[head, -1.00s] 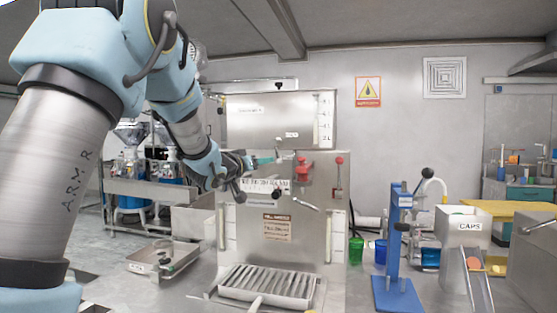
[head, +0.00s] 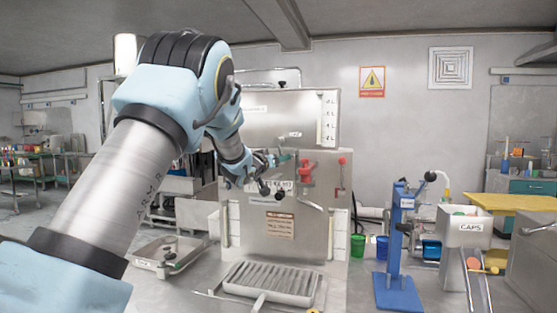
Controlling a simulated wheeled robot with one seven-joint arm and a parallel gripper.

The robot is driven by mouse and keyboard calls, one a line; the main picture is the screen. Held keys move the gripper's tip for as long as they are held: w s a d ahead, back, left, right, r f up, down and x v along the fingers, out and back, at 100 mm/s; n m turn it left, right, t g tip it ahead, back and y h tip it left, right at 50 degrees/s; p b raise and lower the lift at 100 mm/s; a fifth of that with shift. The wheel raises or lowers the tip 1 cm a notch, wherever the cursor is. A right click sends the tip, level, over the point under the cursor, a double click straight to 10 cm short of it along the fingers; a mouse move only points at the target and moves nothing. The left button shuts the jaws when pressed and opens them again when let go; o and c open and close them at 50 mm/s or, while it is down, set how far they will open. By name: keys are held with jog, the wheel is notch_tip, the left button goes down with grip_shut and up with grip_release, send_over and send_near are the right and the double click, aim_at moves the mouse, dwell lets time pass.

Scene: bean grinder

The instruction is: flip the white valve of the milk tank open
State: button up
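A tall steel machine (head: 255,225) stands ahead, with an upper steel tank (head: 262,125) that has a level scale on its right side. My gripper (head: 272,162) is small and dark at the end of my arm, in front of the machine just below the tank. It is close to a teal part and left of a red valve (head: 305,173). I cannot tell whether it touches anything or whether its fingers are apart. I cannot make out the white valve; it may be hidden behind my wrist. Black knobs (head: 279,194) show just below the gripper.
A red-knobbed lever (head: 342,161) and a silver lever (head: 311,205) are on the machine's front. A ridged tray (head: 270,280) lies below. A blue press stand (head: 394,250), green cup (head: 357,245) and caps hopper (head: 463,228) stand to the right.

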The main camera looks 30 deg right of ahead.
grip_shut()
dwell(1.3)
